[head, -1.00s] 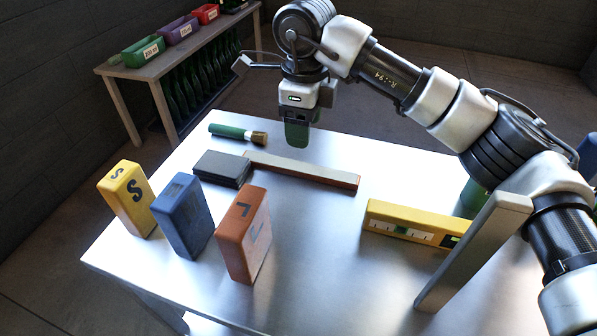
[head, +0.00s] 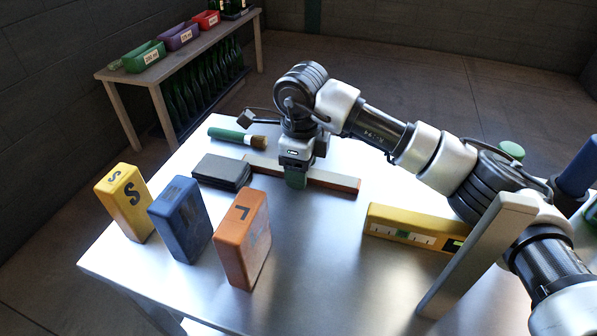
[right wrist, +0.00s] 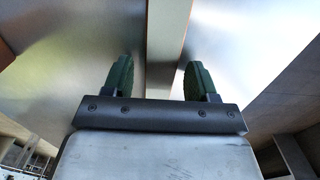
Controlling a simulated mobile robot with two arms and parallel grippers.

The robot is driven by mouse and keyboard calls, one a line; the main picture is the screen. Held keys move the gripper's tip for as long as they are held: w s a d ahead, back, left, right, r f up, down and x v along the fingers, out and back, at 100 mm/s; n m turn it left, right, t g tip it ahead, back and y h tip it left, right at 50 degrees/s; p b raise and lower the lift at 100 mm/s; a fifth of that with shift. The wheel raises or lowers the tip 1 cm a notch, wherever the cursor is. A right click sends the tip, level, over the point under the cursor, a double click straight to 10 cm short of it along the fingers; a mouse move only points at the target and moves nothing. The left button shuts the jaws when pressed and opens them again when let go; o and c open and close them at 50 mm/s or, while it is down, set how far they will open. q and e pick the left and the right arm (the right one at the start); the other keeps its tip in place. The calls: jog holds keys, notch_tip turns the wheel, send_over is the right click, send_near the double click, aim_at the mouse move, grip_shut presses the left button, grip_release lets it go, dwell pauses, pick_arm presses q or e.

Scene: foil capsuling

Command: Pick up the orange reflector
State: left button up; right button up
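Nothing in view is plainly labelled as a reflector. A long low bar (head: 338,182) with a pale top and an orange-brown side lies across the back of the table. An orange block marked L (head: 242,240) stands at the front. My right gripper (head: 296,181) points down over the bar's middle and covers part of it. In the right wrist view, its two green-padded fingers (right wrist: 157,76) are apart, with the bar (right wrist: 166,50) showing between them; contact cannot be told. My left gripper is out of view.
Yellow (head: 124,203) and blue (head: 181,220) blocks stand left of the orange one. A dark flat box (head: 221,172) and a green-handled brush (head: 232,135) lie nearby. A yellow level (head: 400,226) and a grey slab (head: 478,255) are at right. The front middle is bare.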

jog(key=c, duration=0.9)
jog(key=shift+r, duration=0.1)
